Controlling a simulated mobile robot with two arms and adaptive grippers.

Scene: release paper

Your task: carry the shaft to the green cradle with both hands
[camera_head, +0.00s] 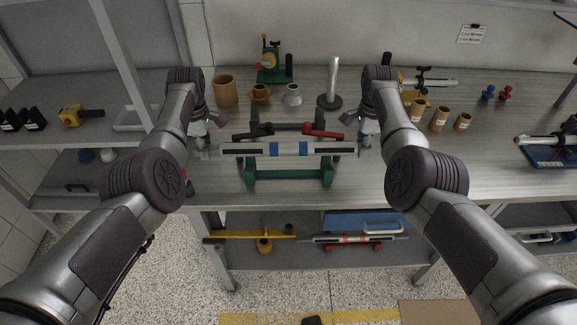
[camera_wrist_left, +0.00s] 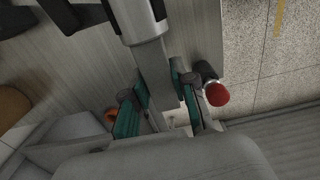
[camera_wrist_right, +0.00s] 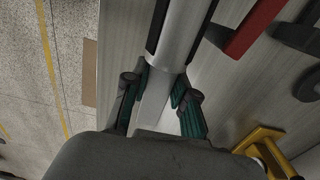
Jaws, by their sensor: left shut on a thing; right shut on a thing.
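The shaft (camera_head: 275,149) is a grey bar with dark stretches and blue bands. It lies level across the middle of the head view, over the green cradle (camera_head: 290,176). I cannot tell whether it touches the cradle. My left gripper (camera_head: 207,147) is shut on the shaft's left end; the left wrist view shows the flat metal end (camera_wrist_left: 158,65) between its fingers. My right gripper (camera_head: 363,146) is shut on the right end, also seen between fingers in the right wrist view (camera_wrist_right: 168,60). The cradle's upper parts are partly hidden by the shaft.
Behind the shaft are red-and-black handled tools (camera_head: 322,132), a brown cup (camera_head: 225,91), a grey post on a round base (camera_head: 331,85) and several brown cylinders (camera_head: 439,119). A lower shelf holds a yellow tool (camera_head: 250,235). Bare bench lies right of the cradle.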

